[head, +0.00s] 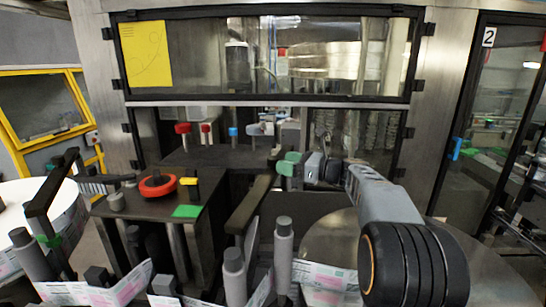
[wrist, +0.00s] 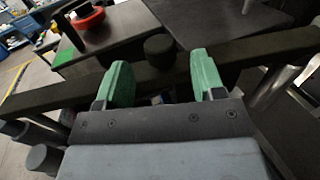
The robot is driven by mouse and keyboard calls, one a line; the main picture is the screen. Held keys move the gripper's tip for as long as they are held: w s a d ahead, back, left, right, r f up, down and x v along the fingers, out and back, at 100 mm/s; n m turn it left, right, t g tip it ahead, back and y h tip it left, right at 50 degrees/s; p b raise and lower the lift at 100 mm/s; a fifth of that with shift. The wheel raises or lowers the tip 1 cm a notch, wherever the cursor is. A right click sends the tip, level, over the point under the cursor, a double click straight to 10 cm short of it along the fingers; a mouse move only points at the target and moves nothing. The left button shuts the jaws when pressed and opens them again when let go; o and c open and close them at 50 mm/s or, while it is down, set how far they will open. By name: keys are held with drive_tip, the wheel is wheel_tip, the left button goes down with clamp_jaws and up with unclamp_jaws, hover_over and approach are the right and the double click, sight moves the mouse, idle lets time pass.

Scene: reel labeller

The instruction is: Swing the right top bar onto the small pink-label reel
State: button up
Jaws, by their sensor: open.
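The right top bar (head: 250,205) is a dark flat bar in the middle of the head view, slanting from lower left to upper right. In the wrist view the bar (wrist: 60,93) runs across the picture, past my fingertips. My gripper (head: 291,163) has green fingertips and is open near the bar's far end. In the wrist view my gripper (wrist: 160,80) has its fingers apart, overlapping the bar; I cannot tell whether they touch it. Pink labels (head: 325,280) show at the lower right of the head view, by a pale round disc (head: 335,238). My arm hides part of it.
A dark table (head: 145,205) at left carries a red ring (head: 157,185) and a green patch (head: 187,211). Upright grey posts (head: 283,250) stand in front. Another dark bar (head: 50,190) is over the left white reel (head: 20,205). A glazed cabinet stands behind.

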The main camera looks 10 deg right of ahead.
sight(273, 158)
drive_tip(key=shift+p+x, duration=0.55)
drive_tip(key=shift+x, duration=1.9)
drive_tip(key=shift+c, duration=0.4)
clamp_jaws()
